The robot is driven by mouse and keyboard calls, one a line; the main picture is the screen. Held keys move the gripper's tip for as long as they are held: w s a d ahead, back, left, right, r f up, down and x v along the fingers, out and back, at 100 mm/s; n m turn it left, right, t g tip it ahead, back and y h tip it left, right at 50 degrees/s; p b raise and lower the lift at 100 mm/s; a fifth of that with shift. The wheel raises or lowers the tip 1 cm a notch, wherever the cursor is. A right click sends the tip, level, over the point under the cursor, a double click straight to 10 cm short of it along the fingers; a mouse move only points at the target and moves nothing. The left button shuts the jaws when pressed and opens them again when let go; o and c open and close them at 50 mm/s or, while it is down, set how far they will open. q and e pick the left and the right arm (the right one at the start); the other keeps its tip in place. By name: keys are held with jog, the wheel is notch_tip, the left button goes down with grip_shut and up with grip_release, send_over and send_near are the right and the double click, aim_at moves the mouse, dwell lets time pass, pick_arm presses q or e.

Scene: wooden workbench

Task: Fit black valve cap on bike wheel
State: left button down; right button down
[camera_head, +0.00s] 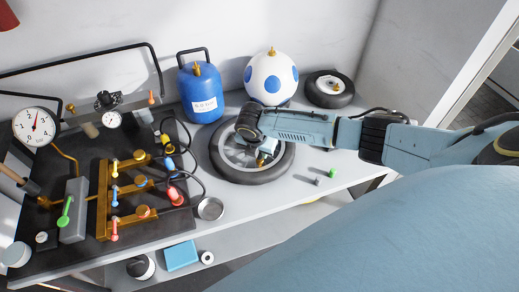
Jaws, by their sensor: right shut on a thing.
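The bike wheel (223,169), a black tyre around a pale spoked rim, lies flat on the pale front part of the bench. My right gripper (265,158) reaches in from the right and points down over the right part of the wheel. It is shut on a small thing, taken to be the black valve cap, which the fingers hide. A small brass-coloured part shows by the fingertips; I cannot tell if the cap touches the valve. A green cap (333,172) and a dark grey cap (318,182) lie on the bench to the right. My left gripper is not in view.
A blue tank (201,94), a white ball with blue spots (272,77) and a small wheel (330,89) stand behind the wheel. A black board (75,253) with gauges and brass valves fills the left. A round metal tin (210,208) sits near the front edge.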

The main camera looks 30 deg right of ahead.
jog(key=shift+f, duration=0.35)
dwell(0.7)
jog(key=c, duration=0.7)
grip_release()
jog(key=shift+r, duration=0.1)
